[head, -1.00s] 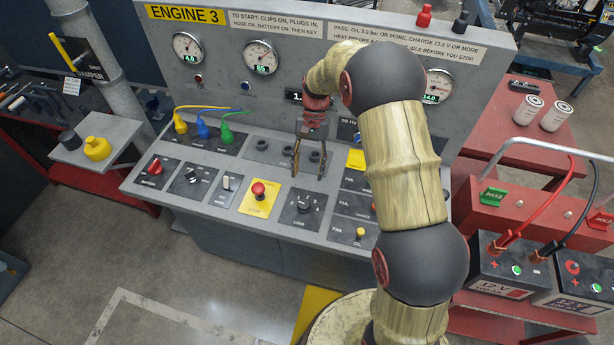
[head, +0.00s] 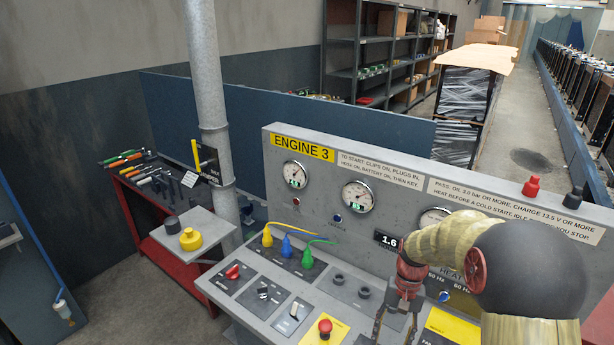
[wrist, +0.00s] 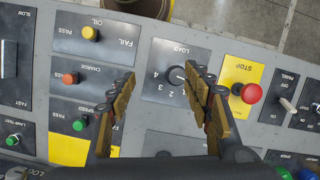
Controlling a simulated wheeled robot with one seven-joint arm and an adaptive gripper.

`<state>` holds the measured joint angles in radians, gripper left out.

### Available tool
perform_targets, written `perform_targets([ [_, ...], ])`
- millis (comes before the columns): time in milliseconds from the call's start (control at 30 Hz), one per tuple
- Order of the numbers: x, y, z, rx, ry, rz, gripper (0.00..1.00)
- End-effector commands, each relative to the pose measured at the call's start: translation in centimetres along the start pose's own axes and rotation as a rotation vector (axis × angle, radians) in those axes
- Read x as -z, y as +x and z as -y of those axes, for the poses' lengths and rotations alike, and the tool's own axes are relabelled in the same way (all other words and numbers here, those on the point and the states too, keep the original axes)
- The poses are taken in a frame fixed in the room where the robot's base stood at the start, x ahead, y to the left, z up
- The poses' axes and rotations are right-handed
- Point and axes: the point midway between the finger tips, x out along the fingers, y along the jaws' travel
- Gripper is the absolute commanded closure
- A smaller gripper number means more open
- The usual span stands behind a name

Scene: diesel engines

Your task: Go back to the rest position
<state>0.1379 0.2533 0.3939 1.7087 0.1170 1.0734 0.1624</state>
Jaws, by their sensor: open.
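My gripper (head: 393,322) is above the right part of the sloped grey Engine 3 panel (head: 232,285) in the head view. In the wrist view my gripper (wrist: 160,112) has its two fingers apart with nothing between them. The load knob (wrist: 178,75) lies below and beyond the fingers. The red stop button (wrist: 250,93) on its yellow plate is just right of the right finger. The lower ends of the fingers are near the bottom edge of the head view.
Yellow, blue and green plugs (head: 287,245) sit on the panel's left. A small shelf (head: 205,252) holds a yellow cap (head: 190,239). A red tool bench (head: 150,245) and a vertical pipe (head: 205,90) stand at left. Open aisle floor (head: 535,120) lies behind.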

Motion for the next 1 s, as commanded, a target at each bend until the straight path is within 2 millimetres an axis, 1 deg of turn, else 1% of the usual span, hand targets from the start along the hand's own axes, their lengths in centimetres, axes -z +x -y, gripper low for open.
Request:
perform_targets([
  [33, -1.1, -0.7, -0.2, -0.002, -0.024, -0.028, 0.50],
  [167, -4.1, -2.5, -0.7, -0.014, -0.092, -0.102, 0.50],
  [200, -5.2, -3.0, -0.9, -0.017, -0.113, -0.128, 0.50],
  [400, -10.7, -5.2, -1.8, -0.031, -0.213, -0.272, 0.50],
  [567, -14.8, -6.1, -2.6, -0.039, -0.277, -0.390, 0.50],
  [600, -15.7, -6.2, -2.8, -0.040, -0.290, -0.419, 0.50],
  [800, -20.2, -6.3, -3.6, -0.036, -0.340, -0.570, 0.50],
  [900, -21.9, -6.5, -3.9, -0.027, -0.356, -0.639, 0.50],
  [1000, -23.1, -7.2, -3.9, -0.015, -0.370, -0.705, 0.50],
])
